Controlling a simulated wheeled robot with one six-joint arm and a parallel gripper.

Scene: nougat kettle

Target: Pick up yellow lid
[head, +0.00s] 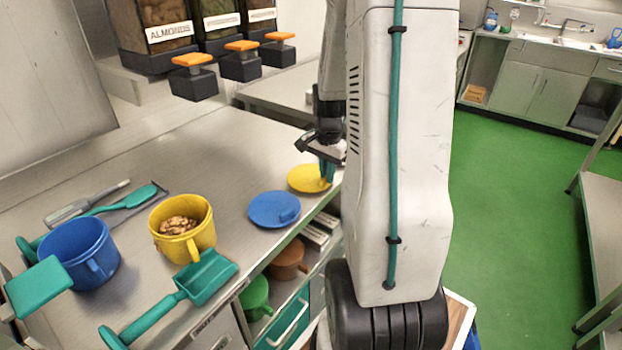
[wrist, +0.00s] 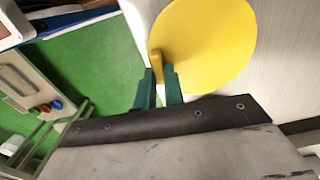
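The yellow lid (head: 305,180) lies flat on the steel counter near its right edge in the head view. In the wrist view the yellow lid (wrist: 210,45) is large, with a small upright handle (wrist: 156,64) on top. My gripper (head: 327,172) points down at the lid, partly behind my arm. In the wrist view the teal fingers of my gripper (wrist: 159,72) stand apart, with the handle at their tips, between them. I see no clear grip on the handle. The lid's far right part is hidden by my gripper and arm in the head view.
A blue lid (head: 272,209) lies left of the yellow one. A yellow pot (head: 200,238) with nuts, a blue pot (head: 85,262) and a teal scoop (head: 205,280) stand further left. Dispensers with orange levers (head: 242,45) hang at the back. Open shelves lie below the counter edge.

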